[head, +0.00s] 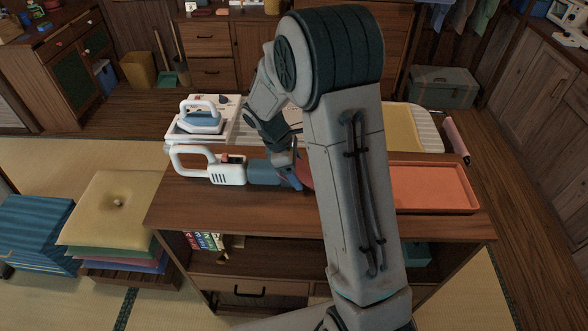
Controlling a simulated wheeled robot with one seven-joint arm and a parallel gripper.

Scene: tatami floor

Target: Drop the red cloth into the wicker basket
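My gripper (290,168) points down over the wooden counter, just right of the blue nozzle of a white hand vacuum. My arm partly covers it, so I cannot tell whether its fingers are open or shut. A small red patch (305,170) shows between the gripper and my arm. It may be part of the red cloth, but most of it is hidden. I cannot tell whether the gripper touches it. I cannot make out a wicker basket in this view.
The hand vacuum (228,170) lies on the counter (250,212), with an iron (201,119) behind it. An orange tray (432,186) and a yellow item (402,127) are to the right. Stacked cushions (115,208) stand at left. A tan bin (138,70) is at the back.

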